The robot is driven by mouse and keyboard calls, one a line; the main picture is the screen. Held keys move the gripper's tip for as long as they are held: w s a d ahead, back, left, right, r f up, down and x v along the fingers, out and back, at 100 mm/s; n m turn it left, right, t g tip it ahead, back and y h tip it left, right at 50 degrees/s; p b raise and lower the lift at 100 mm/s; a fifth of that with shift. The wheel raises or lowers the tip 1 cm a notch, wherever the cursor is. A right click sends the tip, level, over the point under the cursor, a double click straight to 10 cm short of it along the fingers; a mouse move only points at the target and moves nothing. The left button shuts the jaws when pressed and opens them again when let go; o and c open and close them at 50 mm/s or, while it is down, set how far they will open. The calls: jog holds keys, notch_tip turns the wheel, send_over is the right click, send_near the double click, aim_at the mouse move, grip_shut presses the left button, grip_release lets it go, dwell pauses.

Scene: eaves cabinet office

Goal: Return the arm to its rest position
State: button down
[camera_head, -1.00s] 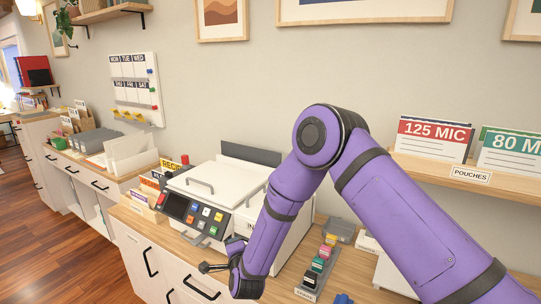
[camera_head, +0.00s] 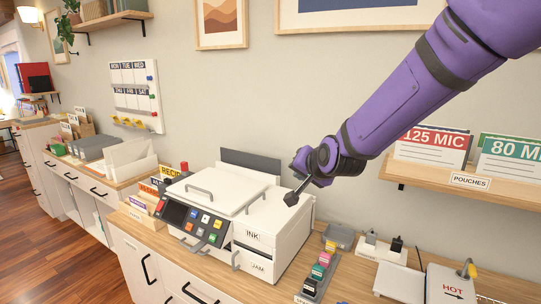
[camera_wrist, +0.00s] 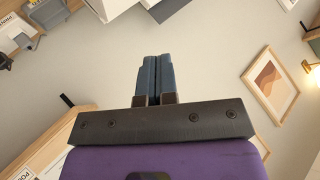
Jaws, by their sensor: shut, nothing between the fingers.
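My purple arm reaches in from the upper right in the head view. My gripper (camera_head: 291,198) is at its lower left end, in front of the wall and above the right side of the white printer (camera_head: 275,222). In the wrist view the two blue-grey fingers of my gripper (camera_wrist: 155,60) lie side by side, shut, with nothing between them. The wrist camera looks tilted toward the plain wall and a framed picture (camera_wrist: 270,86).
The wooden counter (camera_head: 345,275) carries a stamp rack (camera_head: 318,273) and a laminator marked HOT (camera_head: 450,285). A wall shelf (camera_head: 430,176) with pouch boxes (camera_head: 432,148) is below my arm at right. A weekly board (camera_head: 135,95) hangs left.

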jog(key=s+d+r+n+g+h, duration=0.1)
jog(key=s+d+r, duration=0.3)
jog(key=s+d, duration=0.35)
jog(key=s+d+r+n+g+h, duration=0.1)
jog(key=s+d+r+n+g, duration=0.1)
jog(key=s+d+r, duration=0.45)
jog(key=s+d+f+g+h, duration=0.1)
jog(key=s+d, duration=0.3)
jog(key=s, duration=0.5)
jog(key=s+d+f+n+g+h, duration=0.1)
jog(key=s+d, duration=0.3)
jog(key=s, duration=0.6)
jog(key=shift+s+d, duration=0.25)
jog(key=shift+s, duration=0.05)
